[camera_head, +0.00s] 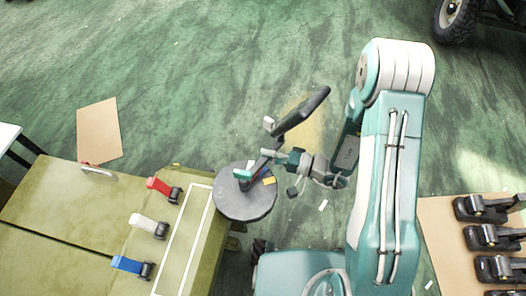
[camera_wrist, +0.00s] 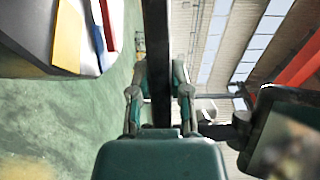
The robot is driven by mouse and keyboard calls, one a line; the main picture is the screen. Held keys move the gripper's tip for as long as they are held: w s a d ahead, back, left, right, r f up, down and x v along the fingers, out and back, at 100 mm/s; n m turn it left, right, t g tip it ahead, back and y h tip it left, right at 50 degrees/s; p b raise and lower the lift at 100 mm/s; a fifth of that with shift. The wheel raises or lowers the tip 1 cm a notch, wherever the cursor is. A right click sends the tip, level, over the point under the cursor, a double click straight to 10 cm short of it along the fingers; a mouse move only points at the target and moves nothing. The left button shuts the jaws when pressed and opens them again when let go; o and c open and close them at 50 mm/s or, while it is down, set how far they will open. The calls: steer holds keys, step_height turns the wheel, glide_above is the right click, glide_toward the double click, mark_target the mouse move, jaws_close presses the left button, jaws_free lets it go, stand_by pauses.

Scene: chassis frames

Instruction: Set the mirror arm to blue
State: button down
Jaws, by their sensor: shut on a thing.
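The mirror arm is a dark bar (camera_wrist: 157,60) that passes between my fingers in the wrist view. Its dark mirror (camera_head: 302,110) stands tilted above my gripper in the head view, and the mirror shows at lower right in the wrist view (camera_wrist: 285,140). My gripper (camera_head: 279,158) is shut on the bar. Below it is a round grey disc (camera_head: 240,205) with colour marks near its right edge. In the wrist view I see a yellow mark (camera_wrist: 67,35), a blue mark (camera_wrist: 92,35) and a red mark (camera_wrist: 108,22). Which mark the arm points at I cannot tell.
A green chassis panel (camera_head: 50,255) at lower left carries a red lever (camera_head: 160,187), a white lever (camera_head: 145,223) and a blue lever (camera_head: 130,265). Several black clamp-like parts (camera_head: 490,237) sit on a board at right. The floor (camera_head: 200,70) beyond is mostly clear.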

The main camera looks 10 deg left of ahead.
steer(key=shift+s+d+f+m+t, duration=0.2)
steer(key=shift+s+m+t, duration=0.1)
steer(key=shift+t, duration=0.2)
steer(key=c, duration=0.6)
jaws_free()
steer(key=shift+w, duration=0.1)
steer(key=shift+o, duration=0.2)
steer(key=shift+r, duration=0.1)
steer(key=v, duration=1.1)
steer(key=shift+d, duration=0.4)
